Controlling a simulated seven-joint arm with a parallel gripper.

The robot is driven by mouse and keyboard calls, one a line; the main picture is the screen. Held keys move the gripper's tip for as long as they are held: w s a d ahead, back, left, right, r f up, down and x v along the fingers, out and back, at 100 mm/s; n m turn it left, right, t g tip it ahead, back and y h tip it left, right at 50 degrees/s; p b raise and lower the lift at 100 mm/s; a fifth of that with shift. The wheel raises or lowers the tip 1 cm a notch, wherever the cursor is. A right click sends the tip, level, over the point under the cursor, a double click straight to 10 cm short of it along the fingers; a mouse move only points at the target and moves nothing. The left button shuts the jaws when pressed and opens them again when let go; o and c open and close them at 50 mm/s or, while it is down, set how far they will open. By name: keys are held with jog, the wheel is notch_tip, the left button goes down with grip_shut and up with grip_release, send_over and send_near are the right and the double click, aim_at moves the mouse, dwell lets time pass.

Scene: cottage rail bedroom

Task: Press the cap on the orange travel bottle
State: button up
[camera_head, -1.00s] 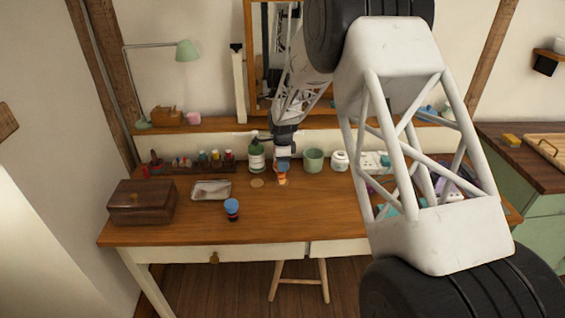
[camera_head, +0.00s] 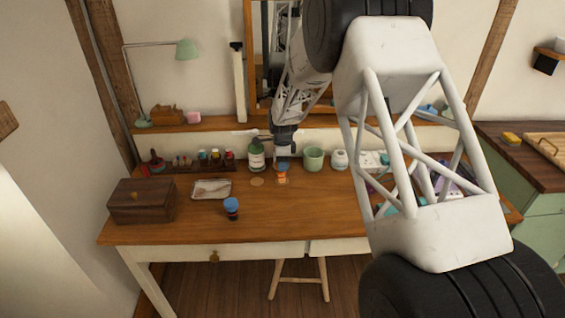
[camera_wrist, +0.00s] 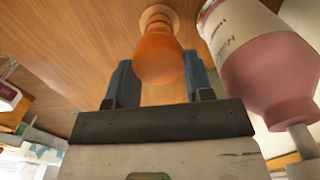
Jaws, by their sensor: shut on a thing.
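The orange travel bottle (camera_head: 283,179) stands on the desk, with blue just above it; I cannot tell whether that blue is a cap or my fingertips. In the head view my gripper (camera_head: 283,163) comes down over the bottle. No separate cap shows clearly in the wrist view.
A green cup (camera_head: 313,159) and white jar (camera_head: 339,160) stand right. A blue-topped dark bottle (camera_head: 232,212), tray (camera_head: 211,189) and wooden box (camera_head: 141,204) are left. The front desk is clear.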

jog(key=shift+f, duration=0.25)
dwell(0.3)
jog(key=o, duration=1.3)
jog(key=shift+r, duration=0.15)
jog(key=shift+w+r, duration=0.15)
jog(key=shift+r, duration=1.15)
jog(key=shift+o, duration=0.5)
jog(key=shift+r, duration=1.55)
